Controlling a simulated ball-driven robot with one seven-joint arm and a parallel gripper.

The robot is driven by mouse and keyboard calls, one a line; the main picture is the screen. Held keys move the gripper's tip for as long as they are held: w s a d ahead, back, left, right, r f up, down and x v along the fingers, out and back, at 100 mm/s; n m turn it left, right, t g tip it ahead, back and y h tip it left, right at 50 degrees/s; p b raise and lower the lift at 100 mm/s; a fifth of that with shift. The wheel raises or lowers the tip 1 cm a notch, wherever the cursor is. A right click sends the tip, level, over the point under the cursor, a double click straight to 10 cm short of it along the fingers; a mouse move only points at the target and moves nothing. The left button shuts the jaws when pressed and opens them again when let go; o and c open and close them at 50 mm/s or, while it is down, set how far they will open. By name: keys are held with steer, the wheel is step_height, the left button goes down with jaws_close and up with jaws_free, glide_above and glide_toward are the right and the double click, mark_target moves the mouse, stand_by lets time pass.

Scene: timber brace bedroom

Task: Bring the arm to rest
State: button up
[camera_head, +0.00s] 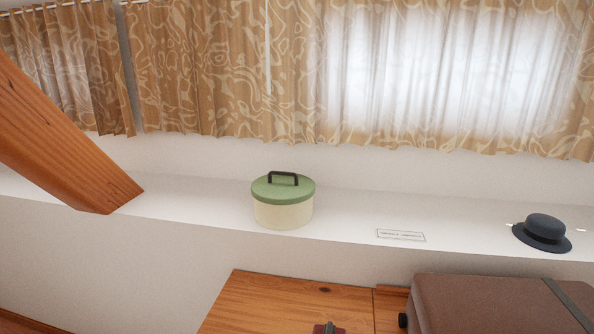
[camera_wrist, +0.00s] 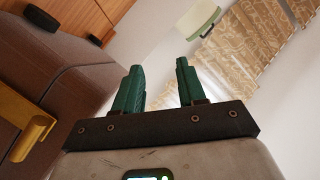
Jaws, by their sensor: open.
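My gripper (camera_wrist: 159,65) shows in the wrist view with its two green fingers apart and nothing between them. Beyond the fingers are a pale wall and patterned curtains (camera_wrist: 240,50). The rest of my arm is not clearly seen in the head view. A small dark reddish thing (camera_head: 328,328) is cut off at that view's bottom edge, and I cannot tell what it is.
A white ledge (camera_head: 185,205) holds a cream round box with green lid (camera_head: 283,205), a small label (camera_head: 400,235) and a dark blue hat (camera_head: 542,232). Below are a wooden cabinet (camera_head: 280,300) and a brown case (camera_head: 480,300). A timber brace (camera_head: 60,140) slants down at left.

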steer(key=s+d+f+n+g+h, duration=0.2)
steer(key=s+f+g, duration=0.5)
steer(key=s, duration=0.5)
steer(key=s+d+f+n+g+h, duration=0.1)
steer(key=s+d+f+n+g, duration=0.1)
steer(key=s+f+g, duration=0.5)
steer(key=s+d+f, duration=0.1)
steer(key=s+f, duration=0.3)
steer(key=shift+s+d+f+n+h, duration=0.15)
steer(key=shift+s+d+n+h, duration=0.2)
steer(key=shift+s+n+h, duration=0.05)
